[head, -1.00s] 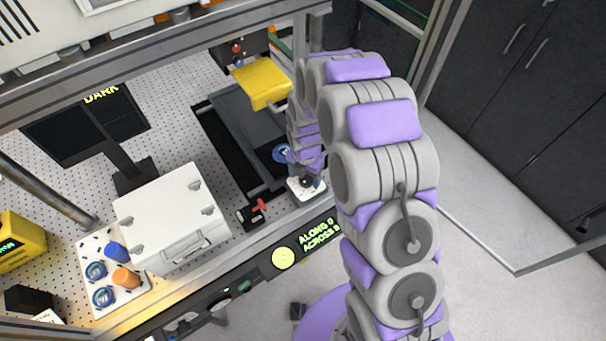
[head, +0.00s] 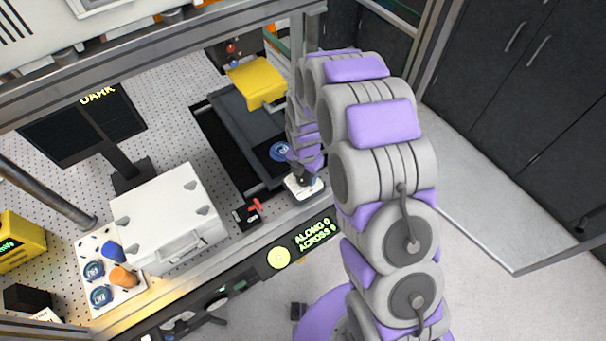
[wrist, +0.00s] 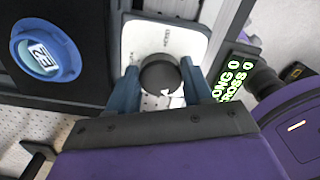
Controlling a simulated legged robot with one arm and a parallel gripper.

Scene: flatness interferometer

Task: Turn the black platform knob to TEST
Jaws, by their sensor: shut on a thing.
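The black platform knob (wrist: 160,74) is round and sits on a white plate (wrist: 184,36) with small dark lettering, too small to read surely. A white mark shows at the knob's near edge, partly broken up. My gripper (wrist: 159,84) is shut on the knob, one blue-grey finger on each side of it. In the head view my gripper (head: 304,178) comes down on the white plate (head: 297,190) at the bench's front right, and hides most of the knob.
A blue-rimmed disc marked EZ (wrist: 46,48) lies on the dark platform left of the plate. A green-lettered display (head: 316,233) reads ALONG 0, ACROSS 0. A red lever (head: 256,205), a white case (head: 165,215) and a yellow block (head: 257,82) stand nearby.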

